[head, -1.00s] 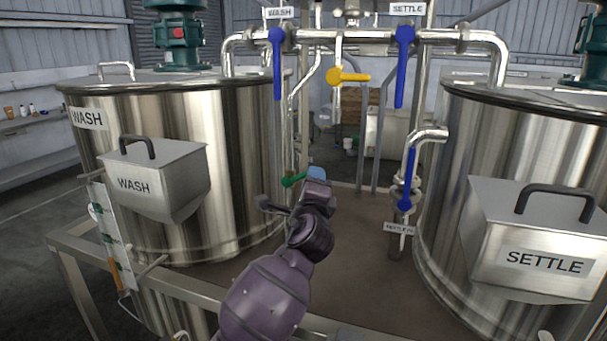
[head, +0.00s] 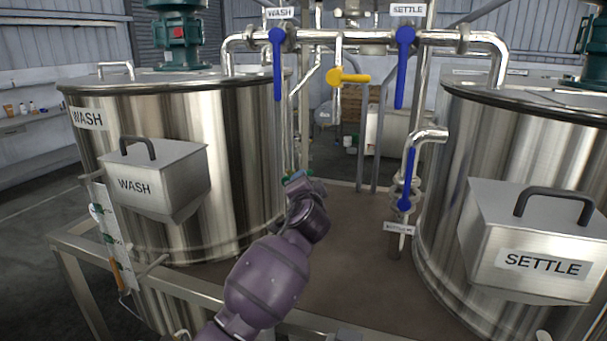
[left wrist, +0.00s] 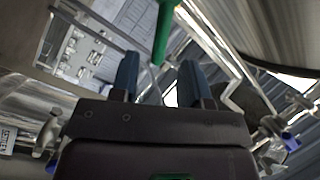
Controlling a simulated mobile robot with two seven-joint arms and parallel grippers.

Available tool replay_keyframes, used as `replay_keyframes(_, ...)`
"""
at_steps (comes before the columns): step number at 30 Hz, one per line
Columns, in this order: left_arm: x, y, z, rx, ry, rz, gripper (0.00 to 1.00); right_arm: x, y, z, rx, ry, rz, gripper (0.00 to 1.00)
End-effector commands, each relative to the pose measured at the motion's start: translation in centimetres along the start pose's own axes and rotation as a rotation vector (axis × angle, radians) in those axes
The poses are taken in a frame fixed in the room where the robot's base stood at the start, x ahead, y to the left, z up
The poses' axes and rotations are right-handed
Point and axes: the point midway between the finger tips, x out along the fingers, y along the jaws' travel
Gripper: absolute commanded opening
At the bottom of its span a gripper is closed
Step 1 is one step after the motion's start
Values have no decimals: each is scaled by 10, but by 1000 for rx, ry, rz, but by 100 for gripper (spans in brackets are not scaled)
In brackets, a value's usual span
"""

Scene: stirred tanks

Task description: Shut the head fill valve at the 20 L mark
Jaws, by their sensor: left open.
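My left gripper (head: 297,178) reaches over the platform between the two tanks. In the left wrist view my left gripper (left wrist: 158,82) is open and empty. A green handle (left wrist: 165,30) stands ahead of its fingers, roughly in line with the gap between them. In the head view this handle is mostly hidden behind my gripper. A yellow lever (head: 350,77) points right, below the top pipe. Blue levers hang down under the WASH (head: 277,65) and SETTLE (head: 404,65) tags. A white scale strip (head: 108,232) with green marks is on the WASH tank; its figures are unreadable.
The WASH tank (head: 235,150) stands left and the SETTLE tank (head: 440,150) right, both with protruding boxes. A pipe with a blue lever (head: 408,180) stands beside the SETTLE tank. The brown platform (head: 345,240) between the tanks is bare to the right of my arm.

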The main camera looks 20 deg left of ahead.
Motion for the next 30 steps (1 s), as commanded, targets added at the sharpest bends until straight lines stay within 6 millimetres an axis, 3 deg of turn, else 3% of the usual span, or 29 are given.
replay_keyframes(6,32,-1,0,4,-1,-1,42,-3,0,2,0,-11,0,42)
replay_keyframes(12,51,-1,-1,2,0,-1,42,-5,1,2,1,-16,1,42)
replay_keyframes(26,59,0,0,1,0,-1,42,-6,1,1,1,-14,1,42)
replay_keyframes(30,59,0,0,1,0,-1,25,-6,1,1,1,-13,1,42)
